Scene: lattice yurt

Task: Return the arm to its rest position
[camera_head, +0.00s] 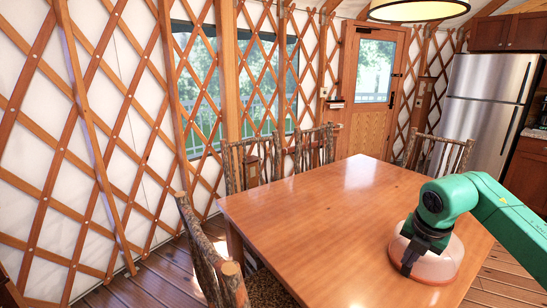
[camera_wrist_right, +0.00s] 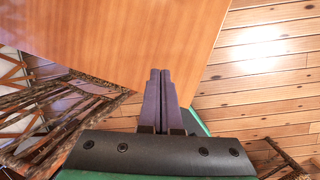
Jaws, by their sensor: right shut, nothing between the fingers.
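My right arm, green, comes in from the right in the head view and reaches over the wooden table. My right gripper (camera_head: 411,262) is dark and points down, in front of a rounded pinkish, see-through dome-like thing (camera_head: 446,262) near the table's right side. I cannot tell whether they touch. In the right wrist view my right gripper (camera_wrist_right: 160,75) has its two fingers together with nothing between them. The dome-like thing does not show there. My left gripper is not in view.
The wooden table (camera_head: 325,220) is otherwise bare. Log chairs stand around it, one at the near left (camera_head: 208,255) and several at the far side. A steel fridge (camera_head: 487,110) stands at the back right. Plank floor (camera_wrist_right: 265,75) shows beside the table edge.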

